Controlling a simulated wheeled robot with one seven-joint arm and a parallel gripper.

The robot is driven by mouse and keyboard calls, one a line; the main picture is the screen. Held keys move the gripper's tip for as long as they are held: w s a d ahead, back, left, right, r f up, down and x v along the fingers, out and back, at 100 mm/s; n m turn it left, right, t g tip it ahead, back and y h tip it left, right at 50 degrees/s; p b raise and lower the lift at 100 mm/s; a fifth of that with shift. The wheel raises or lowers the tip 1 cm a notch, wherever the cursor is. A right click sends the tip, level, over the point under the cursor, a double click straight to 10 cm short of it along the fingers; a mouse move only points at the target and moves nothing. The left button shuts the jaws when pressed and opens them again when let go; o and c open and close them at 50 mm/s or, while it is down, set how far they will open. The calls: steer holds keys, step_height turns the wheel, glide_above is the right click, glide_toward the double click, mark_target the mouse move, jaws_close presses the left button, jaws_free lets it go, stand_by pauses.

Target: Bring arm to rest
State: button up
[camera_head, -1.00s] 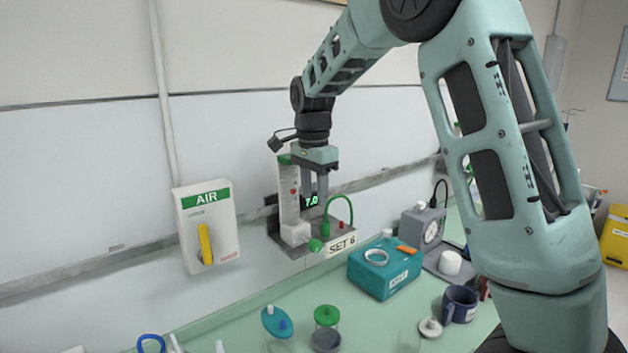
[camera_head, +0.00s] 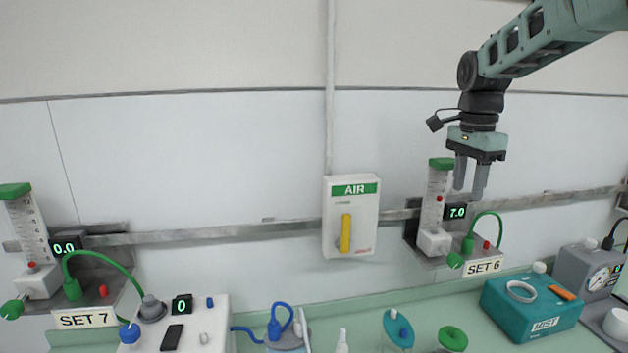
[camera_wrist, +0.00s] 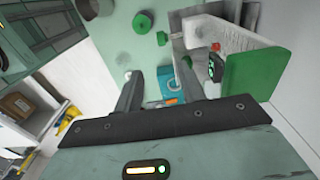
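My gripper (camera_head: 470,175) hangs from my arm at the upper right of the head view, fingers pointing down. The two fingers are apart with nothing seen between them, and it also shows open in the wrist view (camera_wrist: 165,90). It is just in front of the SET 6 flowmeter (camera_head: 437,205), which has a green cap and stands on a wall rail; its display (camera_head: 457,212) reads 7.0. I cannot tell the exact gap between them. The flowmeter's green cap (camera_wrist: 256,73) is close beside the right finger in the wrist view.
A white AIR box (camera_head: 350,215) with a yellow lever is on the wall. The SET 7 flowmeter (camera_head: 32,240), display 0.0, is at left. A teal MIST box (camera_head: 515,325), a grey gauge unit (camera_head: 580,270) and several cups stand on the green counter.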

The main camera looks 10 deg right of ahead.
steer(key=s+a+f+n+b, duration=0.1)
steer(key=s+a+f+n, duration=0.25)
steer(key=a, duration=0.35)
steer(key=s+a+f+n+y+b, duration=0.1)
steer(key=s+a+f+n, duration=0.2)
steer(key=s+a+n, duration=0.25)
steer(key=s+a+f+n+b, duration=0.2)
steer(key=s+a+f+n, duration=0.15)
steer(key=a, duration=0.35)
steer(key=s+a+f+n, duration=0.2)
steer(key=s+f+n, duration=0.1)
steer(key=s, duration=0.3)
steer(key=s+a+f+n+b, duration=0.1)
steer(key=s+a+f+n, duration=0.1)
steer(key=s+n, duration=0.3)
steer(key=s+a+f+n+b, duration=0.1)
steer(key=s+a+f+n, duration=0.1)
steer(key=s+f+n, duration=0.2)
steer(key=s, duration=0.3)
steer(key=shift+f+n, duration=0.25)
steer(key=shift+n, duration=0.1)
steer(key=shift+c, duration=0.4)
